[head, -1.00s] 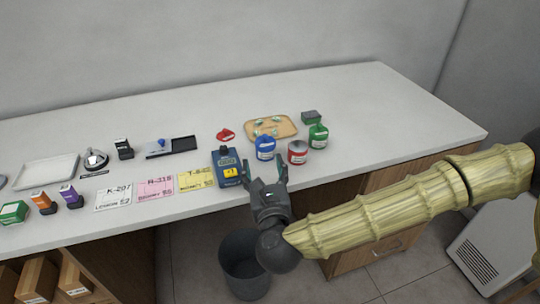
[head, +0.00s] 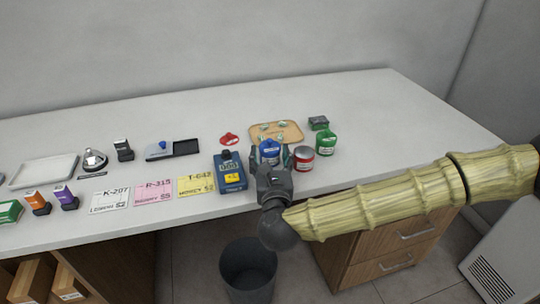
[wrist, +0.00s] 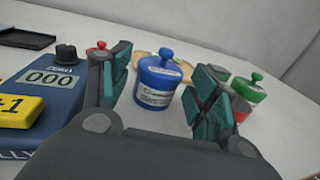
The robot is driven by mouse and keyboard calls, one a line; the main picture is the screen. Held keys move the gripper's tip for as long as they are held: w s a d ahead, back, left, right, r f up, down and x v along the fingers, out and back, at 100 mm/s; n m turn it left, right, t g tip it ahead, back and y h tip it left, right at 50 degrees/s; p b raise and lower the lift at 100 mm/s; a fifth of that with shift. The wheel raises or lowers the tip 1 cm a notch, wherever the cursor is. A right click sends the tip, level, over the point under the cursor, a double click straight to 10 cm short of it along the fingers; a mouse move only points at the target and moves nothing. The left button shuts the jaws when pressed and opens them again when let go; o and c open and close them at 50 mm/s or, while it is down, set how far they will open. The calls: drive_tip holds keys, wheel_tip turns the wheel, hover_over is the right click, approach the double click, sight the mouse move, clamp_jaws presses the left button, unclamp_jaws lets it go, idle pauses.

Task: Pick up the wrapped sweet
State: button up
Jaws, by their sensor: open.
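Several small green-and-white pieces, which look like wrapped sweets (head: 264,127), lie on a tan wooden tray (head: 291,136) at the back of the counter. They are too small to tell apart clearly. A blue lidded jar (head: 270,149) stands between the gripper and the tray. In the wrist view the blue jar (wrist: 157,82) shows between the open fingers, beyond them. The tray (wrist: 141,55) is mostly hidden behind the jar there.
A red-and-white tin (head: 303,158) and a green jar (head: 326,143) stand right of the blue jar. A blue counter device (head: 230,181) stands close on the left. A red object (head: 229,139) lies left of the tray. The counter's right end is clear.

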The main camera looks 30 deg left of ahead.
sight(270, 145)
drive_tip(key=shift+p+x, duration=0.35)
drive_tip(key=shift+x, duration=2.2)
drive_tip(key=shift+d, duration=0.1)
drive_tip(key=c, duration=0.9)
